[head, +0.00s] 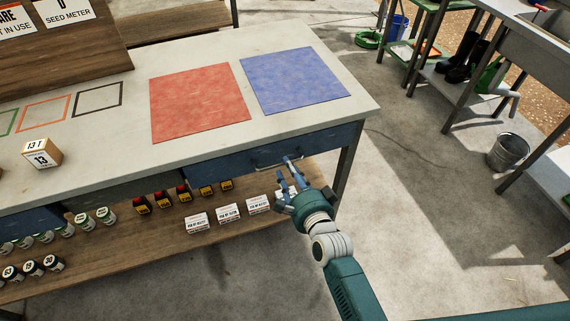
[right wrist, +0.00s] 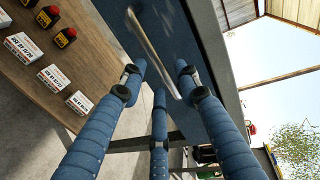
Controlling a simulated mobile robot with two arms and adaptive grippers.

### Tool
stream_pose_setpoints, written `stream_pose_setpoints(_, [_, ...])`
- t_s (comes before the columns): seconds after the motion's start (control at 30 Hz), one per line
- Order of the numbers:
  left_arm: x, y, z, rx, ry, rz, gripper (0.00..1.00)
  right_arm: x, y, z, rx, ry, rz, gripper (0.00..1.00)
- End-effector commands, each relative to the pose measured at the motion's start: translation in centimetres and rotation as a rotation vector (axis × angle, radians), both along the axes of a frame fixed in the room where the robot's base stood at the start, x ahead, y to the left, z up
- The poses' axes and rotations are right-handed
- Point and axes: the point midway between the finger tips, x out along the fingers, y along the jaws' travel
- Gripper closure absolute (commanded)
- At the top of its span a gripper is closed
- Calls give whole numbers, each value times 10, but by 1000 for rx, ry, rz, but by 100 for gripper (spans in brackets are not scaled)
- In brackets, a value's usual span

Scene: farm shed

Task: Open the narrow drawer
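A blue drawer front (head: 230,163) sits under the right end of the workbench top, and it looks closed. Its metal bar handle (head: 266,167) is near the drawer's middle. My right gripper (head: 287,177) is at the right part of this handle. In the right wrist view the handle (right wrist: 150,40) runs between the spread blue fingers of my right gripper (right wrist: 160,80). The fingers look open, and I cannot tell whether any touches the bar. A darker drawer front (head: 125,188) is to the left. My left gripper is not in view.
The workbench top (head: 200,55) carries a red mat (head: 198,102) and a blue mat (head: 295,80). Small white boxes (head: 228,213) and black-and-yellow bottles (head: 184,194) stand on the wooden lower shelf (head: 150,235), close below the gripper.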

Motion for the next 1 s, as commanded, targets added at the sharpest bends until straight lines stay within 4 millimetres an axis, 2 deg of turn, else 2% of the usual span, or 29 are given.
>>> stream_pose_setpoints(0.1, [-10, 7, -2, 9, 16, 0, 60, 19, 6, -4, 0, -1, 0, 68])
stream_pose_setpoints(0.23, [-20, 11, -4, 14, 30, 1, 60, 31, 10, -7, -1, 0, 0, 68])
stream_pose_setpoints(0.6, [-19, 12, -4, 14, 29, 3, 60, 36, 12, -8, -1, 1, 0, 68])
stream_pose_setpoints(0.63, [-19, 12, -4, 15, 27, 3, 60, 36, 12, -8, -1, 1, 0, 72])
stream_pose_setpoints(0.77, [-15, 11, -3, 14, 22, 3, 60, 36, 12, -8, -1, 1, 0, 98])
stream_pose_setpoints(1.0, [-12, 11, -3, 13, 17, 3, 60, 36, 11, -8, -1, 1, 0, 100])
